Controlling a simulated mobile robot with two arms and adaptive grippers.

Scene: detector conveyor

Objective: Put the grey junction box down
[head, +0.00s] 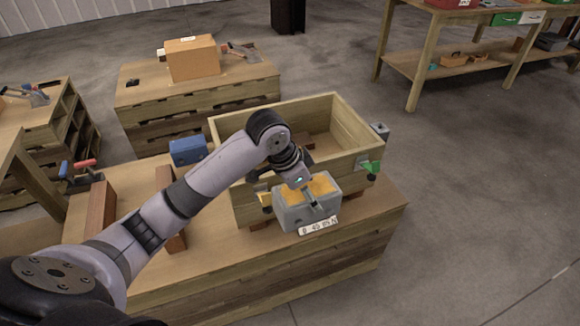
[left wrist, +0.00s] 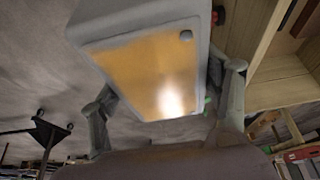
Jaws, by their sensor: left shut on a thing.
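The grey junction box (head: 292,218) has an orange-yellow face and a white label strip at its lower edge. My left gripper (head: 308,192) is shut on it, with the box in front of the open wooden crate (head: 270,113). The box overlaps the crate's near wall in the head view; I cannot tell whether it touches the crate or the pallet table (head: 225,252). In the left wrist view the junction box (left wrist: 150,75) fills the upper middle, between the two fingers of my left gripper (left wrist: 165,100). My right gripper is not in view.
A blue box (head: 187,151) stands left of the crate. Brown wooden blocks (head: 102,207) and red-and-blue handled tools (head: 80,168) are at the table's left. A green clamp (head: 369,167) sits at the crate's right corner. Another pallet table (head: 135,95) bears a cardboard-coloured box (head: 193,60).

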